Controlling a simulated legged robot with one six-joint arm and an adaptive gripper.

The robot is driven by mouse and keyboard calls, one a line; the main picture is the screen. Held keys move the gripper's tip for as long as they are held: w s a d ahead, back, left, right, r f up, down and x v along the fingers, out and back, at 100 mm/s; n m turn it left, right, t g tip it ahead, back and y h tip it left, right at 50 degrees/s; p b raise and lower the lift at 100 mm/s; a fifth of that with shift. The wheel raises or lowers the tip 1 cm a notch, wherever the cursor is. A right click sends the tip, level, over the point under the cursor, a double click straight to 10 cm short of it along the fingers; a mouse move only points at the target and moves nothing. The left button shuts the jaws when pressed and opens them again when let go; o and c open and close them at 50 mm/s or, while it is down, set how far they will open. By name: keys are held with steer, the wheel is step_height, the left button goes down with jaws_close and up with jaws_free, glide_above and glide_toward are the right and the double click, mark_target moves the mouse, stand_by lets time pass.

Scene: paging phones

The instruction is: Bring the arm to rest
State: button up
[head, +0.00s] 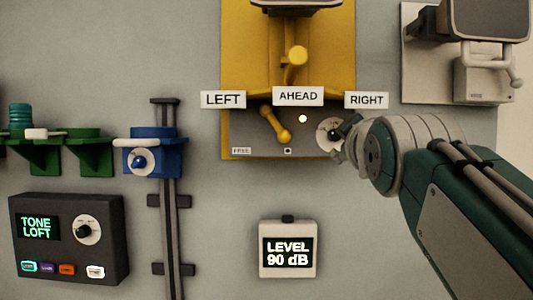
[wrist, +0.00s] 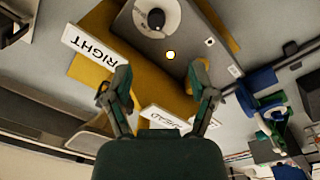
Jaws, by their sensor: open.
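My arm reaches in from the right in the head view. My gripper (head: 346,136) is in front of the lower right of the yellow paging phone unit (head: 240,60), beside a white dial (head: 326,136) that it partly covers. In the wrist view my gripper (wrist: 160,75) has its two fingers spread, with nothing held between them. The same dial (wrist: 157,16) is beyond the fingertips at the top. Whether a finger touches the panel, I cannot tell.
The yellow unit carries signs LEFT (head: 223,99), AHEAD (head: 298,96) and RIGHT (head: 366,100), and a yellow lever (head: 275,124). A LEVEL 90 dB display (head: 287,252) is below. A blue slider (head: 154,155) on a rail and a TONE LOFT box (head: 68,240) are left.

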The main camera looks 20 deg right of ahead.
steer(key=shift+f, duration=0.1)
steer(key=s+a+f+m+g+y, duration=0.1)
steer(key=s+a+f+m+g, duration=0.1)
steer(key=f, duration=1.2)
steer(key=s+a+f+m+g+y, duration=0.2)
steer(key=s+a+f+g, duration=0.3)
steer(key=f, duration=0.9)
steer(key=s+a+f+m+g+y, duration=0.1)
steer(key=s+f, duration=0.6)
steer(key=f, duration=0.7)
steer(key=a+g+y, duration=0.1)
steer(key=a+g, duration=0.1)
steer(key=g, duration=0.1)
steer(key=shift+s+a+f+m+g, duration=0.15)
steer(key=shift+a+f+m+g, duration=0.15)
steer(key=shift+a+m+g, duration=0.1)
